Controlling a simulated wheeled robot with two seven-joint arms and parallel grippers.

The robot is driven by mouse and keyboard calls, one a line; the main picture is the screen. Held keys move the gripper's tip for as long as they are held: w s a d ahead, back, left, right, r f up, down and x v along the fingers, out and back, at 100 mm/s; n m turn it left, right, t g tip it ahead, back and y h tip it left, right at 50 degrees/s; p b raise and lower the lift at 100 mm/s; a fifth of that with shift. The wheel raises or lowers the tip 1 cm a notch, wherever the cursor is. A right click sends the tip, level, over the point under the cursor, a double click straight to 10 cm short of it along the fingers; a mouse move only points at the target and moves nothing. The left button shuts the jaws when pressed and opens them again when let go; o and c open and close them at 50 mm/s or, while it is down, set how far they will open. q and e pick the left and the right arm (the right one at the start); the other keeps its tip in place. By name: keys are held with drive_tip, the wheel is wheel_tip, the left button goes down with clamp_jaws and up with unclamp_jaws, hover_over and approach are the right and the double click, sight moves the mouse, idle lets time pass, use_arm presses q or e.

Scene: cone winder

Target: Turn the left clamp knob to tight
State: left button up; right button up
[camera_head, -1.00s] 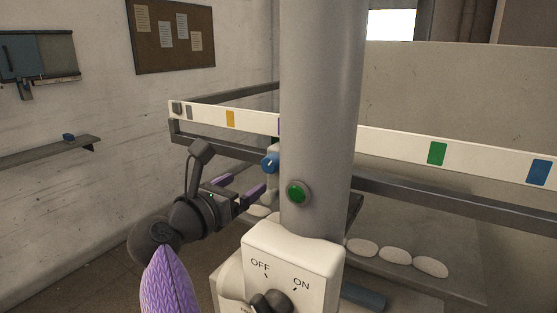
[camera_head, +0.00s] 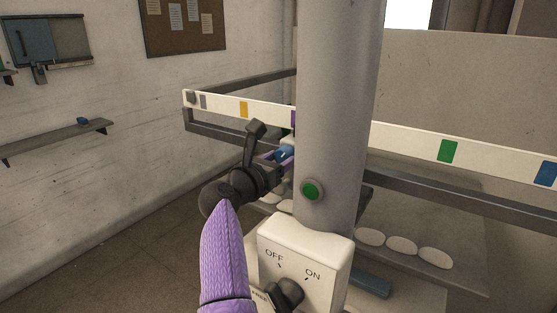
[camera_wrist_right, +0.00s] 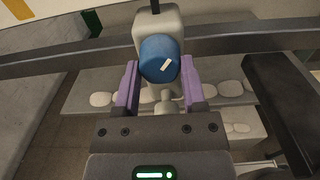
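The clamp knob is blue and round with a short white mark on its face; it shows in the right wrist view (camera_wrist_right: 159,57), on a pale clamp body (camera_wrist_right: 157,20). The mark slants from lower left to upper right. In the head view a bit of the blue knob (camera_head: 281,155) shows just left of the grey column, mostly hidden by my gripper. My right gripper (camera_wrist_right: 160,66) is open, with its two purple fingers on either side of the knob; I cannot tell whether they touch it. In the head view my right gripper (camera_head: 284,157) points at the clamp. My left gripper is not in view.
The thick grey column (camera_head: 340,110) with a green button (camera_head: 312,190) stands right beside my right gripper. Below is a white switch box (camera_head: 305,252) marked OFF and ON. A white rail (camera_head: 415,143) with coloured patches runs behind. Several pale oval pieces (camera_head: 402,244) lie on the lower shelf.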

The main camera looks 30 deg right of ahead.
clamp_jaws()
drive_tip(key=shift+n, duration=0.4)
drive_tip(key=n+p, duration=0.2)
drive_tip(key=n, duration=0.1)
drive_tip(key=shift+r+n, duration=0.15)
drive_tip(key=shift+n, duration=0.15)
drive_tip(key=n+p, duration=0.2)
drive_tip(key=n, duration=0.1)
drive_tip(key=shift+n, duration=0.4)
drive_tip(key=n+p, duration=0.3)
drive_tip(key=n, duration=0.1)
drive_tip(key=shift+s, duration=0.1)
drive_tip(key=shift+n+p, duration=0.75)
drive_tip(key=shift+n, duration=0.65)
